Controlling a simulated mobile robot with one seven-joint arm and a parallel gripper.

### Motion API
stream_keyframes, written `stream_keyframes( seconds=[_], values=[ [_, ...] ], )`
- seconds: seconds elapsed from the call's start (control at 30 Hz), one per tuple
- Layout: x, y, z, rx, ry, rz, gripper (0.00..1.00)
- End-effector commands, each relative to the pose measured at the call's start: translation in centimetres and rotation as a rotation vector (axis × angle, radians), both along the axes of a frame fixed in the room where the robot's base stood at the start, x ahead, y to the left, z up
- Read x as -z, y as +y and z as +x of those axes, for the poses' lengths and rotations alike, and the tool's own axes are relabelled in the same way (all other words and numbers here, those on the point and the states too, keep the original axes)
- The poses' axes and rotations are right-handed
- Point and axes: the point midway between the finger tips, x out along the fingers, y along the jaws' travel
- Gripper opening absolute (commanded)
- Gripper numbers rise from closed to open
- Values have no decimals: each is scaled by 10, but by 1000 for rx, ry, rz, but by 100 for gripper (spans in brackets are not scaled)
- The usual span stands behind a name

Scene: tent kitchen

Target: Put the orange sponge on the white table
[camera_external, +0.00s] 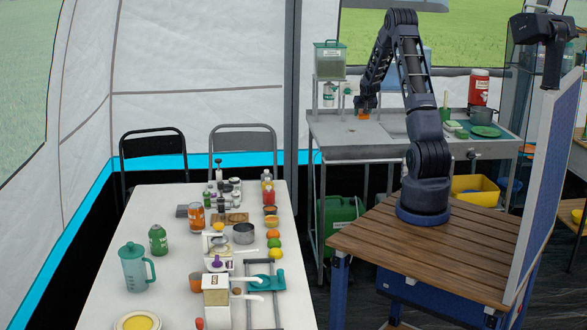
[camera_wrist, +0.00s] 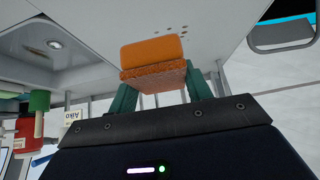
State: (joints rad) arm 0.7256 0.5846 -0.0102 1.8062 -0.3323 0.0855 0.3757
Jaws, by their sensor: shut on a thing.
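The orange sponge (camera_wrist: 152,54) is between the green fingers of my gripper (camera_wrist: 160,85) in the wrist view. My gripper is shut on it. In the external view the sponge (camera_external: 364,115) shows as a small orange patch under my gripper (camera_external: 365,106), over the left part of the grey metal sink counter (camera_external: 340,136). I cannot tell whether the sponge touches the counter. The long white table (camera_external: 180,232) stands at the lower left, apart from my gripper.
The white table carries a teal jug (camera_external: 134,268), cans, bottles, fruit and a pot (camera_external: 243,233); its left front part has bare room. A green-lidded dispenser (camera_external: 329,60) stands at the counter's left end.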

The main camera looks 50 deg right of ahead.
Motion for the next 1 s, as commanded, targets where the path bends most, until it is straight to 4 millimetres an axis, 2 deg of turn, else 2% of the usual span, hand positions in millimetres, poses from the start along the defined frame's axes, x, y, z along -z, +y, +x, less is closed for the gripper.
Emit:
stream_keyframes(
  seconds=[0.03, 0.1, 0.3, 0.4, 0.57, 0.8, 0.9, 1.0],
  values=[
    [-15, -1, 0, 0, -5, -3, 25],
    [-32, -1, 0, 1, -4, -3, 25],
    [-68, 0, 0, 0, -1, -1, 25],
    [-80, 0, 1, -1, -2, -1, 25],
    [-90, 0, 0, 0, -1, -1, 25],
    [-92, 1, 1, -3, 0, 0, 25],
    [-90, 9, 10, -24, 0, 0, 25],
    [-85, 27, 28, -69, 0, 2, 25]
  ],
)
